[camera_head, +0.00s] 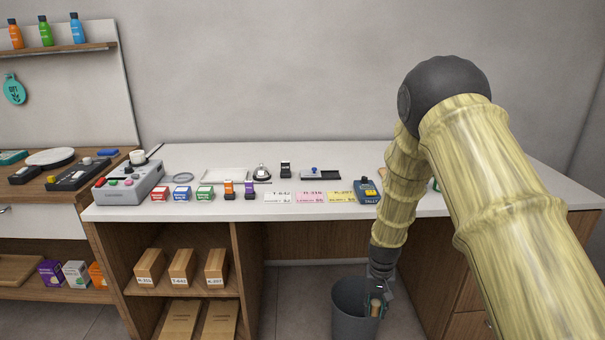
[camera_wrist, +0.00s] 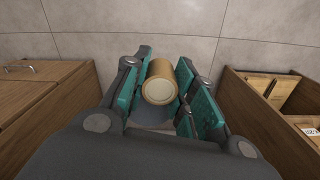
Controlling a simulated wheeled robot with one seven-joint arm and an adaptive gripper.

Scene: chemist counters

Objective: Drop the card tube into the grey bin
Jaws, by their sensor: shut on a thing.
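The grey bin (camera_head: 350,318) stands on the floor under the counter, in the gap between the wooden cabinets. My gripper (camera_head: 374,306) hangs down at the bin's mouth, toward its right side. It is shut on the card tube, a tan cylinder with a pale round end; the tube (camera_head: 376,304) shows small between the fingers in the head view. In the wrist view the tube (camera_wrist: 159,86) sits between the teal finger pads of my gripper (camera_wrist: 163,90). A small part of the grey bin seems to show below the tube there. How deep the tube sits relative to the rim is unclear.
The white counter (camera_head: 330,208) above holds several small boxes, cards and a grey control box (camera_head: 130,182). Wooden shelves with cartons (camera_head: 182,266) stand left of the bin. A drawer cabinet (camera_head: 468,300) stands right of it. Grey floor is free left of the bin.

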